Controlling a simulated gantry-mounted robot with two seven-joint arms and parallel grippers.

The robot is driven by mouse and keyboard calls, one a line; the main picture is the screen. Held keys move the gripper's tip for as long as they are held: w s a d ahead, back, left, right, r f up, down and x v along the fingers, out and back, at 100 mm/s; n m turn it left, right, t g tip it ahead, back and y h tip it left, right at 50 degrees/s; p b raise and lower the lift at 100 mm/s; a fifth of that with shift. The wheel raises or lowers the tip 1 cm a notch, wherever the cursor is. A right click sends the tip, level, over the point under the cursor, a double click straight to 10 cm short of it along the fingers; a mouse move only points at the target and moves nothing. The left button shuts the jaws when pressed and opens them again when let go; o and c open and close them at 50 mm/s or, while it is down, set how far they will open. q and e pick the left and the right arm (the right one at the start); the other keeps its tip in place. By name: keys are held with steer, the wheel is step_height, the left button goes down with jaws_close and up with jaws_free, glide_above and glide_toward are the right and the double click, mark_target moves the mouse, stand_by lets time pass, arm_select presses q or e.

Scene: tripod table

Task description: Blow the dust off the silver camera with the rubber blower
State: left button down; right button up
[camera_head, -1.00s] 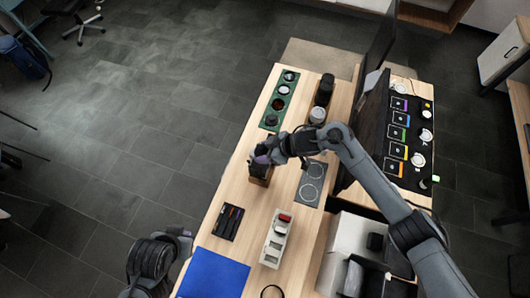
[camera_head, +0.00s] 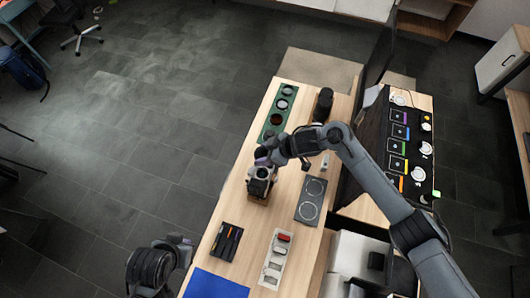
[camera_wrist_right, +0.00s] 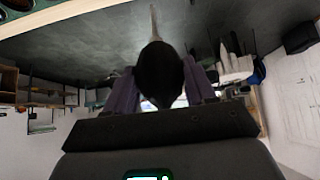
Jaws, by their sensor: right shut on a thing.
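The silver camera (camera_head: 260,187) sits upright near the left edge of the wooden table, in the middle of the head view. My right gripper (camera_head: 264,160) is just behind and above it, partly overlapping its top in the picture. In the right wrist view its purple fingers (camera_wrist_right: 158,92) are shut on the dark rubber blower (camera_wrist_right: 160,75), whose pale thin nozzle points up in that picture. In the head view the blower is hard to make out. I cannot tell whether the nozzle touches the camera. My left gripper (camera_head: 182,244) is at the lower left, beside the table; its jaws are unclear.
A green tray with round lenses (camera_head: 264,134) lies at the back. A dark pad with two circles (camera_head: 311,200) lies right of the camera. A black case (camera_head: 227,241), a pale slotted tray (camera_head: 275,258) and a blue cloth (camera_head: 215,286) lie in front. A dark screen (camera_head: 362,145) stands at right.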

steer(key=shift+r, duration=0.1)
step_height(320, 180, down, 4)
steer(key=b, duration=0.2)
steer(key=shift+b, duration=0.3)
steer(key=shift+f+b, duration=0.55)
steer(key=shift+f, duration=0.45)
steer(key=c, duration=0.5)
steer(key=shift+o, duration=0.2)
